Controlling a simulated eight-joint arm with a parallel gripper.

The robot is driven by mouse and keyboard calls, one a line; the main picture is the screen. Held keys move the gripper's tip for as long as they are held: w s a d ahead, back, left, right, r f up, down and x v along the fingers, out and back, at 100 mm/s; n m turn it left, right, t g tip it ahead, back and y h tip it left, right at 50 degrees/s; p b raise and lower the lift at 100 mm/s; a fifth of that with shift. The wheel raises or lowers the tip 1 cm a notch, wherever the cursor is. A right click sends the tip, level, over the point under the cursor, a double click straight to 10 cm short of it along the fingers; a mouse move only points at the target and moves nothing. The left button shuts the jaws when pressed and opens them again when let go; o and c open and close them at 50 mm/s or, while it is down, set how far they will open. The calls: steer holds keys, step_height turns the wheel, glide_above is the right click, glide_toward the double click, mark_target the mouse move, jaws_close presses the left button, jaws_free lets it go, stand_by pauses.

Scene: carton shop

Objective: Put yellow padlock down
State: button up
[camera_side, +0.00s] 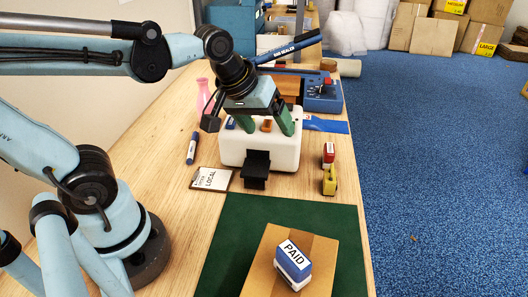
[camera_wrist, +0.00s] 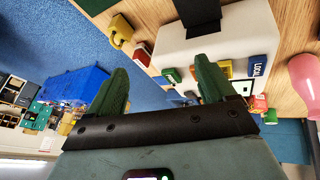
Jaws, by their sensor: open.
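The yellow padlock (camera_side: 329,181) stands on the wooden table near its right edge, in front of a small red-and-white block (camera_side: 328,155). In the wrist view the padlock (camera_wrist: 121,32) is at the upper left, with its shackle showing. My gripper (camera_side: 264,124) is open, its two green fingers spread above the white machine, to the left of the padlock and apart from it. In the wrist view the space between the fingers (camera_wrist: 162,78) holds nothing gripped.
The white machine (camera_side: 286,153) with a black front tongue stands below my gripper. A green mat (camera_side: 230,240) carries a brown carton (camera_side: 263,262) with a blue PAID stamp (camera_side: 293,263). A bag sealer (camera_side: 322,95) is behind.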

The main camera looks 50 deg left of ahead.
steer(key=s+m, duration=0.1)
steer(key=m, duration=0.1)
steer(key=s+a+f+m+t, duration=0.1)
steer(key=m, duration=0.1)
steer(key=s+f+m, duration=0.1)
steer(key=shift+a+m+t, duration=0.25)
steer(key=shift+m+t, duration=0.05)
steer(key=shift+m, duration=0.1)
steer(key=shift+o, duration=0.5)
